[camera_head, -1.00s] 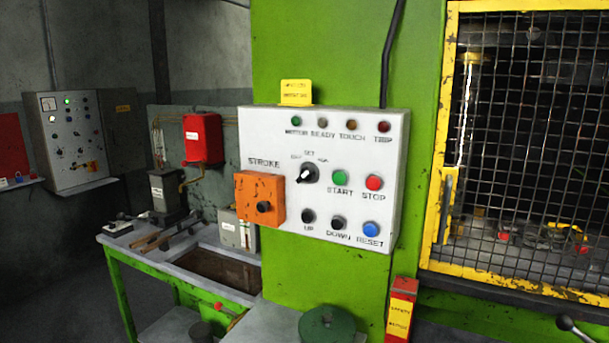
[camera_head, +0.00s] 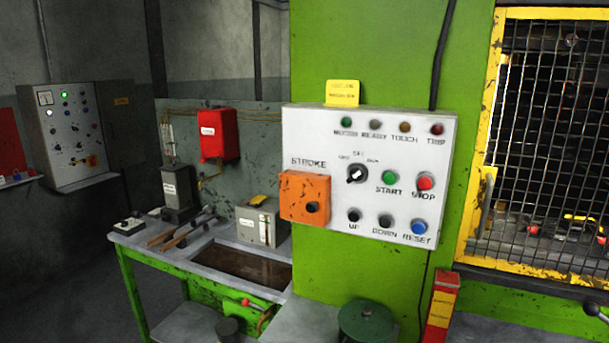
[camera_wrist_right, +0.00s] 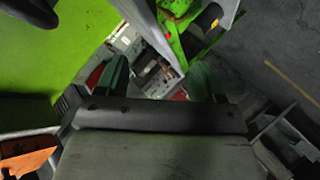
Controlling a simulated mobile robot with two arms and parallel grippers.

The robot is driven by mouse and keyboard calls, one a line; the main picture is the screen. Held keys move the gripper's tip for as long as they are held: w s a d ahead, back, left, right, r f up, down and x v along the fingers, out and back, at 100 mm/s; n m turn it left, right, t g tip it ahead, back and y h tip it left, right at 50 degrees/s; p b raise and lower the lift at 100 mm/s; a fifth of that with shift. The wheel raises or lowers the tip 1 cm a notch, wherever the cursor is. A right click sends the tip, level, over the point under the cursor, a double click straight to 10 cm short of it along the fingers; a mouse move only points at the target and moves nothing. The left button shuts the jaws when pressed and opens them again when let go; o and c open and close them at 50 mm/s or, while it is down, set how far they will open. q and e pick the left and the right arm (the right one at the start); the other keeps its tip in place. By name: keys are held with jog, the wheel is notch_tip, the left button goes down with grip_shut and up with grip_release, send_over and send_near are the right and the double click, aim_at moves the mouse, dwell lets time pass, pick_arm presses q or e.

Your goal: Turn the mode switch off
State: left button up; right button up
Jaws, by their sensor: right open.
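The mode switch (camera_head: 356,174) is a black rotary knob with a white pointer, in the middle of the white control panel (camera_head: 300,135). Small position labels stand above it; the first seems to read OFF. The white pointer appears slanted, but I cannot tell which label it points to. My right gripper (camera_wrist_right: 160,82) shows in the right wrist view with its two green fingers apart and nothing seen between them. Neither gripper shows in the head view, and the switch cannot be made out in the wrist view.
An orange STROKE box (camera_head: 304,190) sits left of the switch. The green START button (camera_head: 389,178) and red STOP button (camera_head: 425,181) are to its right. Black UP and DOWN buttons and a blue RESET button (camera_head: 418,227) are below. A workbench (camera_head: 170,257) stands left.

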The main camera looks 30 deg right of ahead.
jog(key=w+d+r+t+h+p, duration=0.1)
jog(key=d+r+t+h, duration=0.1)
jog(key=r, duration=1)
jog(key=w+d+r+t+h, duration=0.1)
jog(key=r+t, duration=0.1)
jog(key=r, duration=1)
jog(key=m+t+h+p, duration=0.1)
jog(key=m+h+p, duration=0.3)
jog(key=h+p, duration=0.15)
send_near(355, 179)
jog(key=x, duration=0.8)
jog(key=shift+w+d+r+b, duration=0.15)
jog(key=shift+w+r+b, duration=0.1)
jog(key=shift+w+b, duration=0.05)
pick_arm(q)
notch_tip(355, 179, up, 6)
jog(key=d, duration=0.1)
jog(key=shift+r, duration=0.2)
pick_arm(e)
jog(key=shift+w+d, duration=0.35)
jog(key=shift+w, duration=0.15)
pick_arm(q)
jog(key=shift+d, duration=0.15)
